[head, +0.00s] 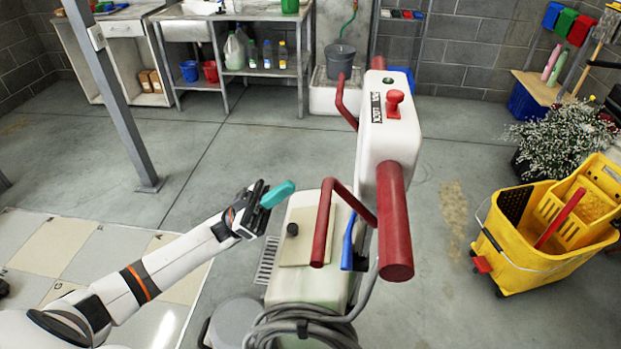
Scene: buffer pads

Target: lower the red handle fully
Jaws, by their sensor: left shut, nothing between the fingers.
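A white floor machine stands in the middle. Its head box (390,125) carries a thick red grip (394,225) pointing toward me and another red grip (378,62) at the far side. A thin bent red handle (323,222) comes off the near grip, its free end hanging over the white body. A second bent red handle (345,105) is on the far side. My left gripper (277,194), with teal fingertips, is left of the near bent handle, apart from it. It is shut and empty. My right gripper is out of view.
A blue lever (348,242) is just right of the bent handle. A coiled grey cable (300,325) hangs in front. A yellow mop bucket (545,235) stands right. A grey post (115,100) rises at left. Floor between machine and bucket is clear.

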